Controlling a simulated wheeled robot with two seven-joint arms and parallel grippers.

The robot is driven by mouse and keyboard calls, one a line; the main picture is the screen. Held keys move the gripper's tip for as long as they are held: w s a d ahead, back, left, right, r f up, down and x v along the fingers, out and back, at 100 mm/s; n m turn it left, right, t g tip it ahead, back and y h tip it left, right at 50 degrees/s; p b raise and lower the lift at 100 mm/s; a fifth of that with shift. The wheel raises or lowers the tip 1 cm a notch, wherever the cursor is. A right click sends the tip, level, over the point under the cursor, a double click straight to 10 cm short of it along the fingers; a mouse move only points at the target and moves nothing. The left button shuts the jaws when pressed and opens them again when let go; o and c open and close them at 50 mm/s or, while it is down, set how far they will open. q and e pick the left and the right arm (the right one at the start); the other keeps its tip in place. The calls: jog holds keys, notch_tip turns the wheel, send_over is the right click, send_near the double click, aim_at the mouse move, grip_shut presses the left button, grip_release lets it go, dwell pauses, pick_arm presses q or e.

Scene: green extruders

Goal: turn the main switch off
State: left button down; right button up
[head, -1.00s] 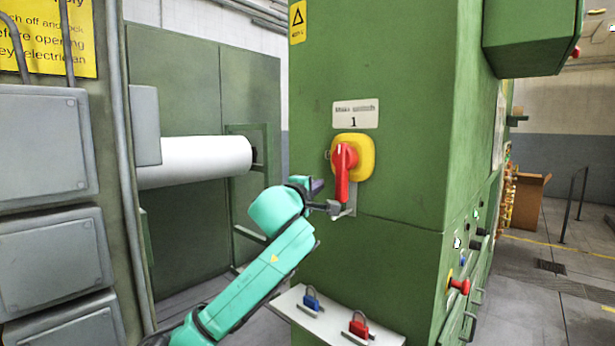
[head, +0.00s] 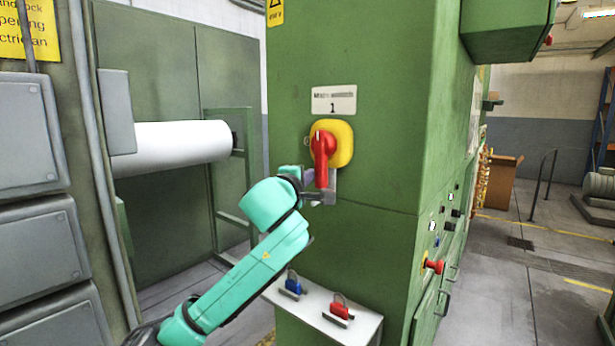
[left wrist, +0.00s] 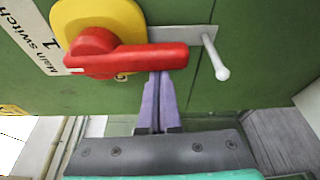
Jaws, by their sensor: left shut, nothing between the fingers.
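The main switch has a red handle (head: 322,158) on a yellow plate (head: 342,143), below a white label (head: 334,100) marked 1. The handle points down in the head view. In the left wrist view the red handle (left wrist: 140,58) lies across the picture over the yellow plate (left wrist: 95,14). My left gripper (head: 322,193) is at the handle's lower end. Its purple fingers (left wrist: 160,80) are shut and empty, with tips at the handle's long edge near its free end. I cannot tell whether they touch it. My right gripper is not in view.
A metal bracket with a peg (left wrist: 216,60) sticks out beside the handle's free end. Below, a white shelf (head: 312,308) holds a blue padlock (head: 293,283) and a red padlock (head: 340,307). A white roll (head: 175,146) is at the left.

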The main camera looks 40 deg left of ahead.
aim_at(327, 176)
pick_arm(q)
jog(key=shift+d+f+n, duration=0.1)
jog(key=shift+d+n, duration=0.15)
jog(key=shift+n, duration=0.15)
jog(key=shift+d+n+g+h+p, duration=0.3)
jog(key=shift+d+n+h+p, duration=0.1)
jog(key=shift+d+n, duration=0.15)
jog(key=n, duration=0.1)
jog(key=d+n+p, duration=0.1)
jog(key=d+n+h, duration=0.1)
jog(key=shift+w+d+r+g, duration=0.1)
jog(key=shift+d+r+g, duration=0.15)
jog(key=shift+g, duration=0.05)
jog(key=d+r+p, duration=0.4)
jog(key=r+p, duration=0.1)
jog(key=shift+d, duration=0.35)
